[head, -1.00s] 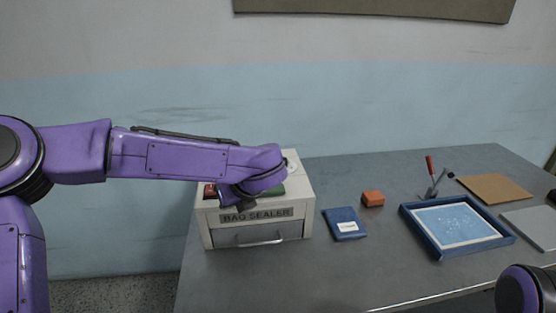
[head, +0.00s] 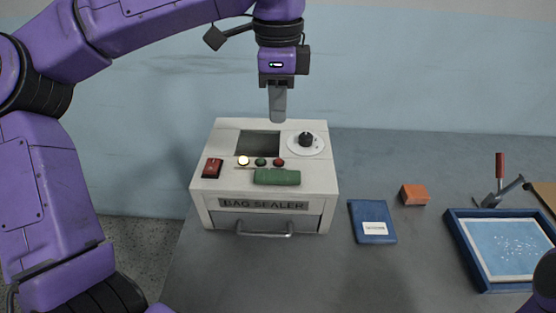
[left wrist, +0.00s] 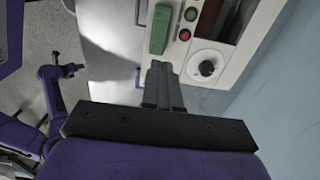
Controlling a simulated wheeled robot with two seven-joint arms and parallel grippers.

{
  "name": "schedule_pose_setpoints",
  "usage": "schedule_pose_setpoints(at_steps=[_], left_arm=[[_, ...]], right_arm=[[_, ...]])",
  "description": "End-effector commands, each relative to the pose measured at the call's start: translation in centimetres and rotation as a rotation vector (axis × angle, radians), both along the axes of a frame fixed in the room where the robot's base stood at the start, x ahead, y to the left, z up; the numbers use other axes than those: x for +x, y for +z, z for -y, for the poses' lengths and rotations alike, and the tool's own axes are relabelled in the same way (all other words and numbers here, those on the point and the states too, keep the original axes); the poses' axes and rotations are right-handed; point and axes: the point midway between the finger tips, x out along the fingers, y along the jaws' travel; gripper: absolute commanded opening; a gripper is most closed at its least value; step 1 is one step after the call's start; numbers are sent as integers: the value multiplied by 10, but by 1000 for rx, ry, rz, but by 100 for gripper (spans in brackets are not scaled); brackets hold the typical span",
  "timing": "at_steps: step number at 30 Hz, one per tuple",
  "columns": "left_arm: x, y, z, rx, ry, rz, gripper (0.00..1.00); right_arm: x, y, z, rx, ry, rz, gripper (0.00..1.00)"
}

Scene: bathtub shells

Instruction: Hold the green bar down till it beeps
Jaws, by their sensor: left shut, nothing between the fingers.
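The bag sealer (head: 208,192) is a pale box with a green bar (head: 277,177) on its sloped top. The left lamp (head: 243,160) of its row glows; the green (head: 260,162) and red (head: 279,162) lamps look unlit. My left gripper (head: 277,118) is shut and empty, pointing down above the sealer's back, behind the bar and left of the dial (head: 306,140). In the left wrist view, its fingertips (left wrist: 160,66) appear just below the bar's end (left wrist: 160,28); I cannot judge the gap. My right arm shows only partly at the head view's lower right corner.
A red switch (head: 212,168) sits at the sealer's left. To its right are a blue booklet (head: 371,222), an orange block (head: 414,194), a blue-framed tray (head: 470,265) and a red-handled tool (head: 499,180). The table in front is bare.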

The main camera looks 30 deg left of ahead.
Motion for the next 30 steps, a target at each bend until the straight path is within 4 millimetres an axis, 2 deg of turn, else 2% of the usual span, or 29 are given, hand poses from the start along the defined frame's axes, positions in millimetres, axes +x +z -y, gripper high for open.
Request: schedule_pose_setpoints(at_steps=[12,18,24,30], left_arm=[[-1,-84,-3,0,2,-5,0],[-2,-119,-2,-1,2,-4,0],[-1,-134,-2,1,3,0,0],[-1,-135,-2,0,3,1,0]], right_arm=[[0,8,0,-1,0,1,43],[0,15,0,-1,0,1,43],[0,17,0,-1,0,1,43],[0,16,0,-1,0,1,43]])
